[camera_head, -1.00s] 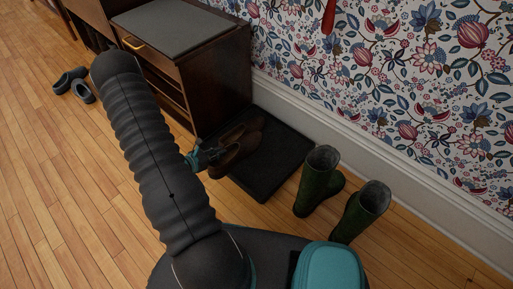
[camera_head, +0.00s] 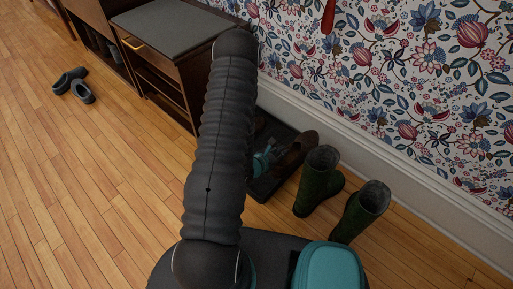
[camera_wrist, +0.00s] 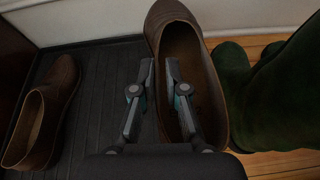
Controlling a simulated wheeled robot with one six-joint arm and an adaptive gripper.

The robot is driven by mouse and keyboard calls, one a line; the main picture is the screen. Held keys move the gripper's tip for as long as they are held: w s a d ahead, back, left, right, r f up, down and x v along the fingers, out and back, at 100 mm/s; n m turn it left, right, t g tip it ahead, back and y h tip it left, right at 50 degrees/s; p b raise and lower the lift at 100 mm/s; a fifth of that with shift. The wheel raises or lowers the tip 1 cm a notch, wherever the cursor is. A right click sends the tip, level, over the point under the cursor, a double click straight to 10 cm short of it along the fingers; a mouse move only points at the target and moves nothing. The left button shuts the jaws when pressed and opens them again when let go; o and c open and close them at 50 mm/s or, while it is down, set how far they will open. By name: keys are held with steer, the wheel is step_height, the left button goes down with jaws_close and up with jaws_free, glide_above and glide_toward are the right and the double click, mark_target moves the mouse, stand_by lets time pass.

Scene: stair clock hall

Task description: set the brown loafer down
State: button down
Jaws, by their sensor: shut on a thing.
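The brown loafer (camera_wrist: 215,85) is in my gripper (camera_wrist: 157,75). In the wrist view one finger is inside the shoe's opening and the other outside its left wall. In the head view my gripper (camera_head: 264,160) and the held loafer (camera_head: 297,148) show at the right end of the black boot tray (camera_head: 268,185). I cannot tell whether its sole touches anything. A second brown loafer (camera_wrist: 42,112) sits on the tray (camera_wrist: 95,85) to the left, apart from the held one; my arm hides most of it in the head view.
Green boots (camera_head: 318,180) stand right of the tray; one boot (camera_wrist: 275,95) is close beside the held loafer. A dark wooden cabinet (camera_head: 160,60) stands behind left, and a papered wall (camera_head: 400,70) runs behind. Grey clogs (camera_head: 73,84) lie far left. Open wood floor (camera_head: 110,190) is at left.

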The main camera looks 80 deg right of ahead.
steer(key=shift+w+d+f, duration=0.1)
steer(key=shift+d+f, duration=0.05)
steer(key=shift+f, duration=0.1)
steer(key=shift+w+d+f+b, duration=0.3)
steer(key=shift+w+d+f, duration=0.4)
steer(key=shift+w+f, duration=1)
steer(key=shift+w+d+f+b, duration=0.3)
steer(key=shift+w+d+f, duration=0.45)
steer(key=shift+w+f, duration=0.95)
steer(key=shift+w+d+f+b, duration=0.3)
steer(key=shift+w+d+f, duration=0.4)
steer(key=shift+w+f, duration=1)
steer(key=shift+s+f, duration=0.15)
steer(key=shift+f, duration=0.05)
steer(key=shift+f, duration=0.15)
steer(key=c, duration=1.2)
jaws_free()
